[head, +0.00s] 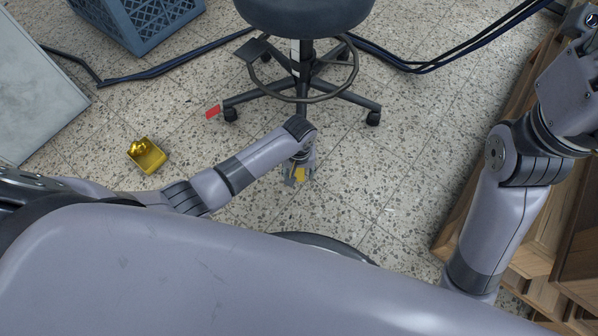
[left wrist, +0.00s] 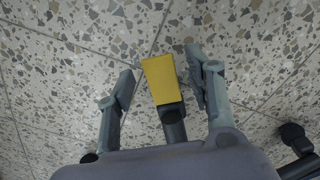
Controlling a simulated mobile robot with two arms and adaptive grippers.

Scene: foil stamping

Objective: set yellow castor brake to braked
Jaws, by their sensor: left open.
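The yellow castor brake (left wrist: 160,80) is a flat yellow tab on a dark stem. In the left wrist view it stands between my two fingers, with a gap on each side. My left gripper (head: 298,178) is open, low over the floor in front of the stool (head: 305,15). A bit of yellow shows at its fingers in the head view. The castor under the brake is mostly hidden by my arm and gripper. My right arm (head: 510,215) is at the right, and its gripper is not visible.
Dark stool castors (head: 231,114) stand on the speckled floor. A gold tray (head: 150,160) and a red piece (head: 212,111) lie to the left. A blue crate (head: 140,22), dark cables (head: 420,68) and wooden shelving (head: 540,230) are around. Floor between them is clear.

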